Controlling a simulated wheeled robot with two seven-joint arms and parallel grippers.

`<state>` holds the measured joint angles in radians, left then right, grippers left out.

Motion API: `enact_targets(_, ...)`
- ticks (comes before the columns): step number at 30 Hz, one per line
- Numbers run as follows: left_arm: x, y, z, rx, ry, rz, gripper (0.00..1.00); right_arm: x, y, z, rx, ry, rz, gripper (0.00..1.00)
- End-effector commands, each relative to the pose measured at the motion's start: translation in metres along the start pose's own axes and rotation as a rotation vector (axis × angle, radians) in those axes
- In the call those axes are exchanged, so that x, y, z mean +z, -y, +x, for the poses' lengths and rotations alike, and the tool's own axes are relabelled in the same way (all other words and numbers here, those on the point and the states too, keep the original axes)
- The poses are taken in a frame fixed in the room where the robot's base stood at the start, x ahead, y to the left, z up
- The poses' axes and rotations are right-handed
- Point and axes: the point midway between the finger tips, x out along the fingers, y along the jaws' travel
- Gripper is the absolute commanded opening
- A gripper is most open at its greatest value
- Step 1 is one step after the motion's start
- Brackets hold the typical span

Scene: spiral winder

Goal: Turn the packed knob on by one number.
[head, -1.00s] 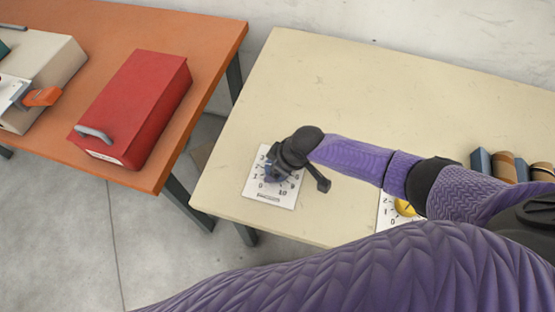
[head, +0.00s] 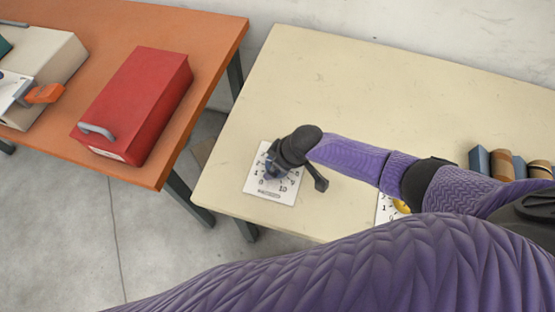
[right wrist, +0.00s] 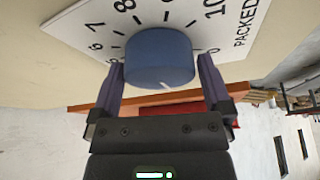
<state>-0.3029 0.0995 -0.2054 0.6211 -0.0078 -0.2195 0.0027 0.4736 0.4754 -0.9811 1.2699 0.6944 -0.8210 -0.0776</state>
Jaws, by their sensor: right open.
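The packed dial is a white card (head: 286,196) with black numbers on the cream table, and "PACKED" is readable on it in the right wrist view (right wrist: 243,28). Its blue knob (right wrist: 160,62) is round, with a white mark low on its near side. The number at that mark is hidden. My right gripper (right wrist: 160,68) is open, with one finger on each side of the knob; small gaps seem to show. In the head view the gripper (head: 272,168) is over the card and covers much of the knob and some numbers. My left gripper is out of view.
A second numbered card with a yellow knob (head: 402,206) is partly hidden under my right arm. Blue and brown blocks (head: 505,163) stand at the table's right. An orange table (head: 215,50) with a red box (head: 140,100) is on the left, across a gap. The cream table's back is clear.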

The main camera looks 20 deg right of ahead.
Motion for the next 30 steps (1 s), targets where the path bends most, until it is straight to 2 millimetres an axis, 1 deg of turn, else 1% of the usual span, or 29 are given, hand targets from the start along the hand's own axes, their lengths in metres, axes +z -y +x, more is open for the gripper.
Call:
enact_targets(2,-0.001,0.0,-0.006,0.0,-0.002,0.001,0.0,-0.001,0.0,-0.009,0.0,-0.001,0.0,1.0)
enact_targets(5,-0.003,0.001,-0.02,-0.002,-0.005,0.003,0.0,-0.002,0.0,-0.029,0.001,-0.002,-0.001,1.0)
enact_targets(9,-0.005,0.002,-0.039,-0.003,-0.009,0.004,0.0,-0.003,-0.001,-0.062,0.002,-0.002,-0.001,1.0)
enact_targets(12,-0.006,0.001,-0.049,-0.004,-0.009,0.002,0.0,-0.002,0.0,-0.083,0.001,-0.001,-0.001,1.0)
enact_targets(15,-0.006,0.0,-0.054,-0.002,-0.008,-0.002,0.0,-0.001,0.0,-0.095,0.001,-0.001,0.0,1.0)
enact_targets(18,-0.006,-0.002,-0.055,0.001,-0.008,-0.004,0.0,0.0,0.0,-0.099,0.001,0.0,0.0,1.0)
enact_targets(30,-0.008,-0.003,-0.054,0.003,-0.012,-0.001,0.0,0.0,0.0,-0.099,0.0,0.0,0.0,1.0)
